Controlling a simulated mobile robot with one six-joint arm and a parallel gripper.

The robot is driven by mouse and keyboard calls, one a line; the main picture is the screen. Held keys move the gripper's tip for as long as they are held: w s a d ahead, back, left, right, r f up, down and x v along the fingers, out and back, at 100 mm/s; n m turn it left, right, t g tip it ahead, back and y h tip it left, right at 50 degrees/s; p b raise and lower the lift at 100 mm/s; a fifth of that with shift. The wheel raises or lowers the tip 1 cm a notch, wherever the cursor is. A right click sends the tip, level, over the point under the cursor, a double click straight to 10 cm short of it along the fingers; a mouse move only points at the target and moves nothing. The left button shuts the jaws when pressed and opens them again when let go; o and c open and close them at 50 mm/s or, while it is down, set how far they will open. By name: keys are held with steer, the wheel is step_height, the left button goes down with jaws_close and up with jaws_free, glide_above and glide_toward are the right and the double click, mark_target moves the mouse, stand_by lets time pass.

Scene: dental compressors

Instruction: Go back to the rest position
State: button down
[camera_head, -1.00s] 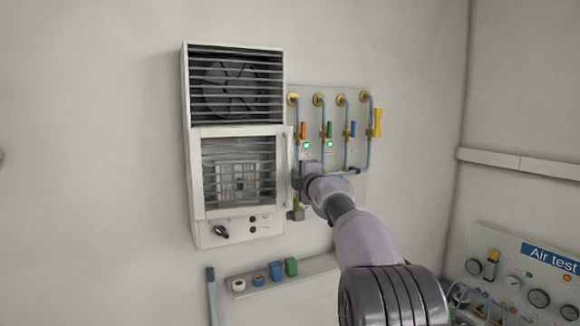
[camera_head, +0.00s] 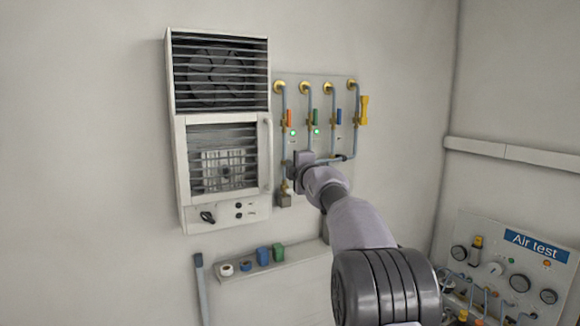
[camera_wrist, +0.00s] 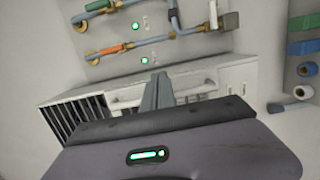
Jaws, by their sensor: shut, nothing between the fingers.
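My gripper (camera_head: 303,159) is in front of the lower left part of the valve panel (camera_head: 324,136) in the head view, beside the white cabinet with the fan. Its fingertips are hard to make out there, and my arm reaches up to it from the lower right. In the wrist view the grey fingers (camera_wrist: 157,92) are together with nothing between them. They point towards the white cabinet, whose grille (camera_wrist: 75,113) shows at the left. The valve panel (camera_wrist: 128,62) with pipes lies above them in that view.
The white cabinet (camera_head: 267,160) juts out from the wall left of my gripper. A small shelf (camera_head: 300,256) below holds tape rolls (camera_head: 226,270), a blue item (camera_head: 263,256) and a green item (camera_head: 278,252). The Air test panel (camera_head: 505,262) is at the lower right.

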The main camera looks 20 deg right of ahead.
steer(key=s+d+m+b, duration=0.1)
steer(key=s+d, duration=0.5)
steer(key=d, duration=0.2)
steer(key=s+a+f+m+g+y+b, duration=0.1)
steer(key=s+a+f+m+g+b, duration=0.3)
steer(key=s+a+f+b, duration=0.5)
steer(key=s+a+f+m+g+y+b, duration=0.1)
steer(key=s+a+f+m+g+b, duration=0.3)
steer(key=s+f, duration=1.9)
steer(key=s+a+f+m+g+y+b, duration=0.1)
steer(key=s+a+f+m+g+b, duration=0.3)
steer(key=s+a+f+m+b, duration=0.8)
steer(key=s+a+f+b, duration=0.3)
steer(key=s+a+f, duration=0.1)
steer(key=a+f, duration=0.3)
steer(key=shift+s+f+y+b, duration=0.15)
steer(key=shift+f+y+b, duration=0.2)
steer(key=shift+f, duration=0.6)
